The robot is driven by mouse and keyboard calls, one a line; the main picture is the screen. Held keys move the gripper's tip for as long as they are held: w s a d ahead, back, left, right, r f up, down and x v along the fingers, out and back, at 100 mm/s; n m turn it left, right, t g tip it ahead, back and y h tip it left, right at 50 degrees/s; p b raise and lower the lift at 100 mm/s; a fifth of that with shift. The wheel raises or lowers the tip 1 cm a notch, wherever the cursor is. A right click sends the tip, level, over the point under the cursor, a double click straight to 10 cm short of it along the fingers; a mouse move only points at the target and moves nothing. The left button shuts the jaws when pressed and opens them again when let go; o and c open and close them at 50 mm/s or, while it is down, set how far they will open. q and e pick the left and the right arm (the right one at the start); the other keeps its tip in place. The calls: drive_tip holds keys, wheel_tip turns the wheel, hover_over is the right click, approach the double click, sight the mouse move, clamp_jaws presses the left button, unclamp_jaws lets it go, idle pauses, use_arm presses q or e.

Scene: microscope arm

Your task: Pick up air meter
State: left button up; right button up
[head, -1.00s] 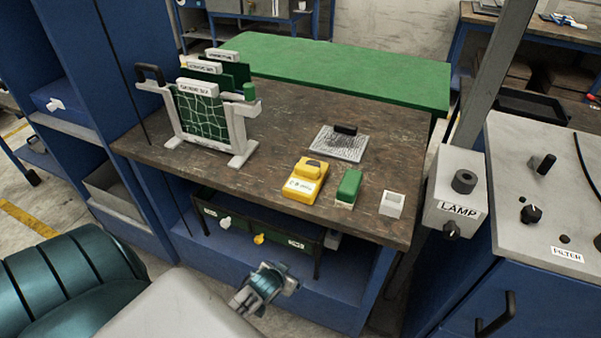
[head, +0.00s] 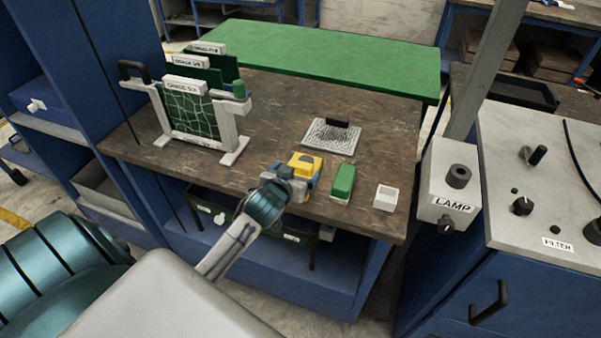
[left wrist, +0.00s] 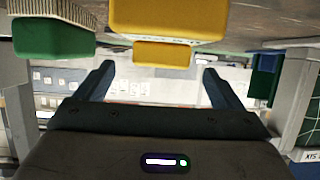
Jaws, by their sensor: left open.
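The yellow air meter (head: 306,163) stands near the front edge of the brown worktop. My left gripper (head: 293,182) is at its near side and partly hides it in the head view. In the left wrist view the yellow meter (left wrist: 165,20) is at the top middle, beyond the two open fingers (left wrist: 158,80). The fingers are apart with nothing gripped between them. I cannot tell whether they touch the meter. My right gripper is not in view.
A green block (head: 343,182) and a small white box (head: 386,198) stand right of the meter. A rack with green cards (head: 187,110) stands left. The lamp box (head: 448,185) is at the right. The worktop (head: 265,115) is clear between rack and brush.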

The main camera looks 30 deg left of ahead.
sight(299, 167)
use_arm(q)
drive_tip(key=shift+w+a+f+p, duration=0.1)
drive_tip(key=shift+w+a+p, duration=0.05)
drive_tip(key=shift+w+p, duration=0.4)
drive_tip(key=p+x, duration=0.1)
drive_tip(key=x, duration=0.2)
drive_tip(key=shift+w+a+f, duration=0.1)
drive_tip(key=shift+w, duration=0.1)
drive_tip(key=shift+w+f, duration=0.25)
drive_tip(key=shift+w, duration=0.05)
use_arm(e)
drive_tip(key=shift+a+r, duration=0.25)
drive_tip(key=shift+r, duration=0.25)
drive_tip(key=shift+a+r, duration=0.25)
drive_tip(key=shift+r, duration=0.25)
use_arm(q)
drive_tip(key=shift+s, duration=0.1)
drive_tip(key=shift+c, duration=0.2)
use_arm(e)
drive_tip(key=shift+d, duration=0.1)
use_arm(q)
drive_tip(key=c, duration=1.1)
drive_tip(key=shift+c, duration=0.4)
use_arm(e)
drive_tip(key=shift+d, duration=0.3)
use_arm(q)
drive_tip(key=shift+r, duration=0.15)
